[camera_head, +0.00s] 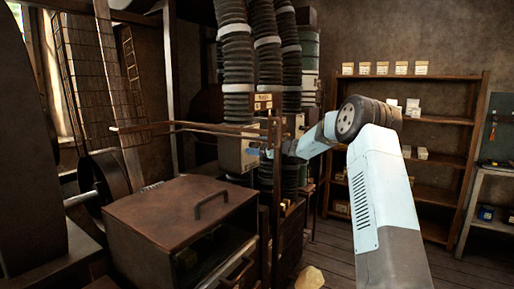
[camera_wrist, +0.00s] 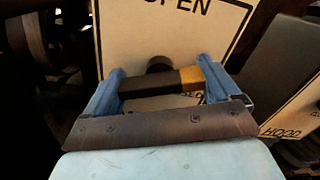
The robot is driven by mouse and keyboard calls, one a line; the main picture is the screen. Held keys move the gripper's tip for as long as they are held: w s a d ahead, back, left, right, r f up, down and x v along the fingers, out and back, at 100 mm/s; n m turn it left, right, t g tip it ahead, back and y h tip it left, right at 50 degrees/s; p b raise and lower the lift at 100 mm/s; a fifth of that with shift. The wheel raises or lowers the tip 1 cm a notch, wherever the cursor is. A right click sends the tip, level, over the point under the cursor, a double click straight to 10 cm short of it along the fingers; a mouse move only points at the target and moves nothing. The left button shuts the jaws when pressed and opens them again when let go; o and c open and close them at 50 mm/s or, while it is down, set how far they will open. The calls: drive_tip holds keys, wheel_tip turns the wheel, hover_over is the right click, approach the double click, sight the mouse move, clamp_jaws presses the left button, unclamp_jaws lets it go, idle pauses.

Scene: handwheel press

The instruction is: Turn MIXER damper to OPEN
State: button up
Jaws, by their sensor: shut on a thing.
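In the wrist view, the damper lever (camera_wrist: 190,78) is a dark bar with a yellow end. It lies nearly crosswise between the two blue fingers of my gripper (camera_wrist: 160,68), which is shut on it. Behind it is a pale plate (camera_wrist: 130,40) with "OPEN" printed near the top; the lower lettering is mostly hidden by the lever and gripper. A round dark pivot (camera_wrist: 159,64) shows just above the lever. In the head view, my gripper (camera_head: 270,152) is at a pale box (camera_head: 237,155) under a ribbed duct. The lever cannot be made out there.
A second plate marked "HOOD" (camera_wrist: 282,130) stands close on the right in the wrist view. In the head view, a wooden rail (camera_head: 190,126) crosses in front of the ducts (camera_head: 237,60). A rusty box (camera_head: 170,215) stands below left, shelves (camera_head: 445,120) at the right.

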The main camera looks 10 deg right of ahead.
drive_tip(key=n, duration=0.7)
drive_tip(key=shift+f, duration=0.15)
drive_tip(key=n, duration=0.6)
drive_tip(key=shift+s+f, duration=0.1)
drive_tip(key=shift+f, duration=0.1)
drive_tip(key=shift+a+f+n, duration=0.1)
drive_tip(key=shift+n, duration=0.2)
drive_tip(key=o, duration=0.8)
